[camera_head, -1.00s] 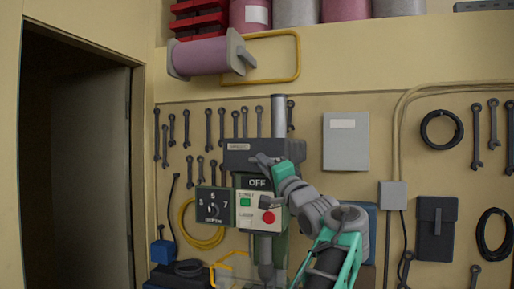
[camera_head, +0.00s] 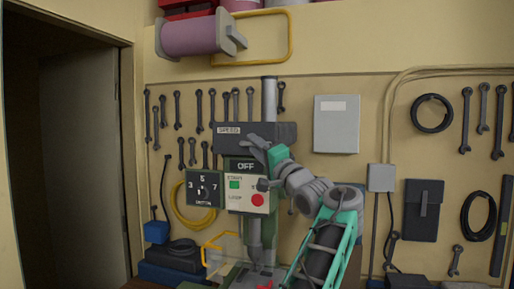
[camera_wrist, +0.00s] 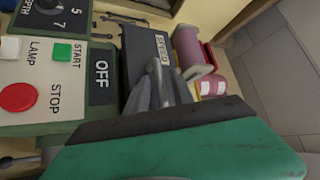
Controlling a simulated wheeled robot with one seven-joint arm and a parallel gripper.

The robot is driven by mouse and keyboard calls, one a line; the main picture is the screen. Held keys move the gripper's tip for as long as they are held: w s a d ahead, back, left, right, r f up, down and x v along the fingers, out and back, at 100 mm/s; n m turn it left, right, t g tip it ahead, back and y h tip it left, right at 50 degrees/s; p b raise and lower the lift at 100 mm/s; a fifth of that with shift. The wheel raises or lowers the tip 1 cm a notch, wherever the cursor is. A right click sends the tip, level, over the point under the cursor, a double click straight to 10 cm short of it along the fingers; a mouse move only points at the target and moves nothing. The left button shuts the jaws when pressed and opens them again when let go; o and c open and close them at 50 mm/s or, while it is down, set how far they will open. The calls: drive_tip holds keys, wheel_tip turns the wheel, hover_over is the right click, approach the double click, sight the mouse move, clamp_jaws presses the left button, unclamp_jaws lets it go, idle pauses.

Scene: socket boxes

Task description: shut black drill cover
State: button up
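The black drill cover (camera_head: 285,132), a dark box labelled SPEED, sits at the top of the green drill press (camera_head: 252,222). My gripper (camera_head: 252,147) is in front of the cover's lower middle in the head view, and its fingers hide part of it. In the wrist view the cover (camera_wrist: 138,48) lies just beyond my fingertips (camera_wrist: 157,72). The fingers converge at their tips and look shut, with nothing between them. I cannot tell whether they touch the cover, or how far it is open.
Below the cover are the OFF panel (camera_head: 245,166), a start and stop panel (camera_head: 238,197) and a depth dial (camera_head: 203,188). A yellow guard (camera_head: 217,245) is lower down. Wrenches hang on the wall behind, near a grey box (camera_head: 337,124). A dark doorway (camera_head: 60,170) is at left.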

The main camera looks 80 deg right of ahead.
drive_tip(key=shift+o, duration=0.2)
drive_tip(key=shift+f, duration=0.1)
drive_tip(key=b+v, duration=0.3)
drive_tip(key=v, duration=0.4)
drive_tip(key=shift+s+a+b, duration=0.25)
drive_tip(key=shift+a+b, duration=0.05)
drive_tip(key=shift+b, duration=0.1)
drive_tip(key=shift+f, duration=0.1)
